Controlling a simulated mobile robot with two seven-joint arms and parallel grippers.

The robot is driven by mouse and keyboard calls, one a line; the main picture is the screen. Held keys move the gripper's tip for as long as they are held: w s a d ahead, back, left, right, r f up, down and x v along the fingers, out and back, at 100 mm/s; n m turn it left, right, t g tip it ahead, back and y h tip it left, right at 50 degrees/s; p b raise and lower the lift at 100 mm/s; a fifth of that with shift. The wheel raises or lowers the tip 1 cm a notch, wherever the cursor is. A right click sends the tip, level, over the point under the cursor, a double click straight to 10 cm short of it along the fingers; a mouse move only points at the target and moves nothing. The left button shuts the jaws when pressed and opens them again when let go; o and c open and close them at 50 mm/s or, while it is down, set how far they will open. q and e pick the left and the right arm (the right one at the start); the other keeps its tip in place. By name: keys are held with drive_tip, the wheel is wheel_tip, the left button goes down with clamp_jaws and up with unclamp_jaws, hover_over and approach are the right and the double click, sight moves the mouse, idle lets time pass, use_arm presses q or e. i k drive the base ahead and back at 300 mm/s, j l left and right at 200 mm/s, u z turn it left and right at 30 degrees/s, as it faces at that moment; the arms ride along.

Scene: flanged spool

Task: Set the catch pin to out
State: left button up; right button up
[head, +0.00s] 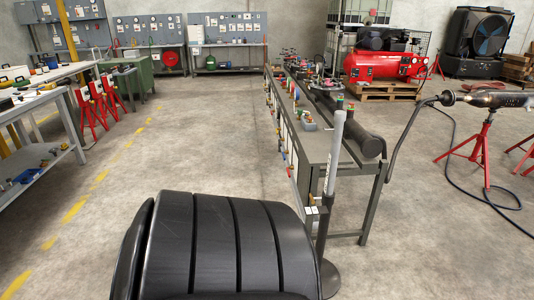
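I cannot make out a catch pin in this view. A dark pipe-like piece (495,99) lies level at the right edge, above a red tripod stand (477,152); its right end is cut off by the frame. Whether any of these carries the pin cannot be told. Neither of my grippers is in view.
The long grey workbench (340,183) runs away from me. A red compressor (385,66) sits on a pallet at the back. A dark hose (487,196) lies on the floor at right. Another bench (38,108) and red stands (92,112) are at left. Floor left of centre is clear.

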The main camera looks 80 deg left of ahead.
sight(312, 199)
drive_tip(key=u, duration=2.2)
drive_tip(key=i+j, duration=0.3)
drive_tip(key=i+z, duration=0.05)
drive_tip(key=i, duration=0.1)
